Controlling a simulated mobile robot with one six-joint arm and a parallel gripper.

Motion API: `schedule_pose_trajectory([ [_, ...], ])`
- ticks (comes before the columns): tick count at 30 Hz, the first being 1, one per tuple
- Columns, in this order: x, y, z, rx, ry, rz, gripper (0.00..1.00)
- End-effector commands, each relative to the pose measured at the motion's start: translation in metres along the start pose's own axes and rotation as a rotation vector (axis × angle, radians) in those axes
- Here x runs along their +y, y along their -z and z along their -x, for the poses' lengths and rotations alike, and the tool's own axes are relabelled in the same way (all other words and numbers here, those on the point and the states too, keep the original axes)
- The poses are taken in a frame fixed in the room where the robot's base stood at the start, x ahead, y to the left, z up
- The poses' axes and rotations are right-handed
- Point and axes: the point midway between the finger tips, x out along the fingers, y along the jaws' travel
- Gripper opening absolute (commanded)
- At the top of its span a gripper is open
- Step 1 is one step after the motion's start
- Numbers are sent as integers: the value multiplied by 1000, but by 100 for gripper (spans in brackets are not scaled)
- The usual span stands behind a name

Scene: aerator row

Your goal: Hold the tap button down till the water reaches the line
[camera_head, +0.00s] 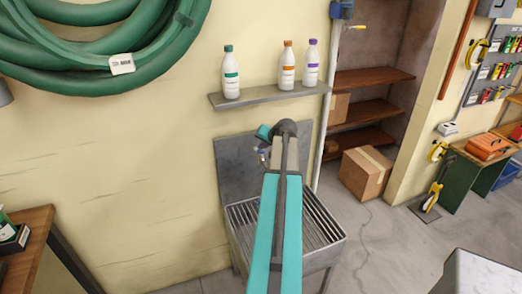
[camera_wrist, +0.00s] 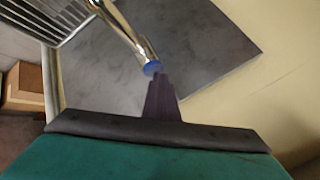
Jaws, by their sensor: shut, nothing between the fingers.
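The chrome tap (camera_wrist: 125,32) crosses the upper middle of the wrist view, with a blue button (camera_wrist: 152,68) on its near end. My gripper (camera_wrist: 158,78) is shut and empty. Its dark fingertips overlap the lower edge of the blue button in this view. I cannot tell whether they touch it or press it in. In the head view my arm covers most of the tap; a small bit of chrome (camera_head: 263,152) shows at its left, below the teal gripper body (camera_head: 264,132). No water, vessel or line shows in either view.
A slatted metal sink (camera_head: 322,232) lies under my arm, with a grey back panel (camera_head: 232,165) on the wall. A shelf (camera_head: 240,101) above holds three bottles. A white pipe (camera_head: 324,120) runs at the right. A cardboard box (camera_head: 366,173) stands on the floor.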

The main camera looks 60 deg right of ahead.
Motion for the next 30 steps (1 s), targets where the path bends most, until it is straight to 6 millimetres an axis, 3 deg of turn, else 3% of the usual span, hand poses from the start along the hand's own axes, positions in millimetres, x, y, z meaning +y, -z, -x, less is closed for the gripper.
schedule_pose_trajectory([
  [30,-4,4,6,-1,0,1,0],
])
